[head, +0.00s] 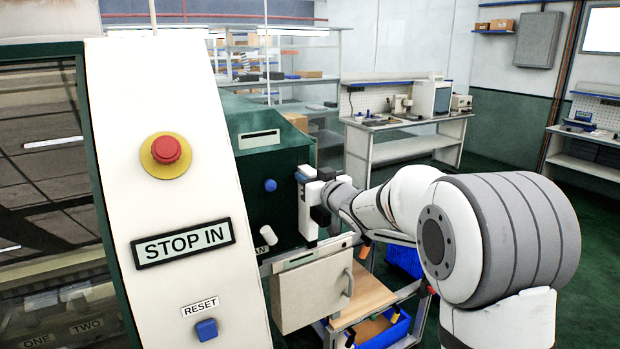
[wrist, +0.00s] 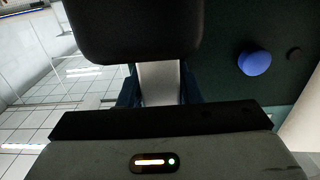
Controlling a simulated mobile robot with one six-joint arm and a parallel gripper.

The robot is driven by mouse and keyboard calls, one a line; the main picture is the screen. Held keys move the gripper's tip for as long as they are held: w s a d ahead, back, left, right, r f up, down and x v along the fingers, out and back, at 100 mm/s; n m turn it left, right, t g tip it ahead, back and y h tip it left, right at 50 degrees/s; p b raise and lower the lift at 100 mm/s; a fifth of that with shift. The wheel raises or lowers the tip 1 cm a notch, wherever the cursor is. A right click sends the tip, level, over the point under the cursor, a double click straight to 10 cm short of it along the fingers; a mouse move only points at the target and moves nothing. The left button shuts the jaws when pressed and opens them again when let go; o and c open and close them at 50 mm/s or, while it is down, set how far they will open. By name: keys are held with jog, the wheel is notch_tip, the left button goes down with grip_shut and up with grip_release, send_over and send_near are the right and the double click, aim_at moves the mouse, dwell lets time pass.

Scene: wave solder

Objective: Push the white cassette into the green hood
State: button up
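The green hood (head: 243,117) stands left of centre in the head view, with a blue knob (head: 270,185) on its dark front; the knob also shows in the wrist view (wrist: 255,62). My gripper (head: 306,193) is at the hood's right side, pointing left at it. In the wrist view its dark blue fingers (wrist: 160,92) stand on both sides of the white cassette (wrist: 160,80) and appear to touch it. A white upright block at the gripper in the head view seems to be this cassette. A dark block hides its far end, so I cannot tell whether it enters the hood.
A pale panel with a handle (head: 315,292) hangs below the gripper, above a wooden shelf (head: 368,290) with blue bins. The white STOP IN column (head: 185,110), with a red button (head: 166,150), stands close on the left. Open floor lies to the right.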

jog(key=o, duration=0.3)
jog(key=shift+a+r, duration=0.15)
jog(key=shift+o, duration=0.2)
jog(key=shift+s, duration=0.1)
jog(key=b, duration=0.2)
send_over(326, 212)
